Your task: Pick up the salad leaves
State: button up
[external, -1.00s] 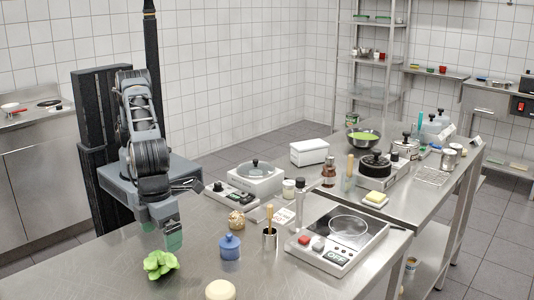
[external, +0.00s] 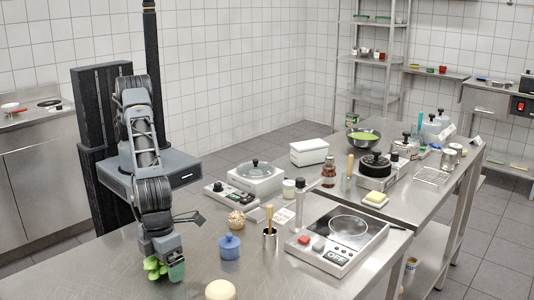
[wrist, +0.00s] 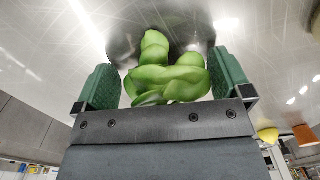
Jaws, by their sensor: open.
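The salad leaves (external: 155,268) are a bright green bunch on the steel table near its front left. In the wrist view the leaves (wrist: 168,80) lie between the two green finger pads. My gripper (external: 166,270) is down at the leaves, and in the external view it hides part of them.
A blue lidded pot (external: 230,246) stands to the right of my gripper. A pale round object (external: 220,290) is at the front edge. A steel cup with a wooden handle (external: 270,238) and a scale-like device (external: 337,240) are further right.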

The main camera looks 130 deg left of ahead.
jog(key=shift+c, duration=0.5)
jog(key=c, duration=0.9)
jog(key=shift+c, duration=0.2)
jog(key=shift+r, duration=0.15)
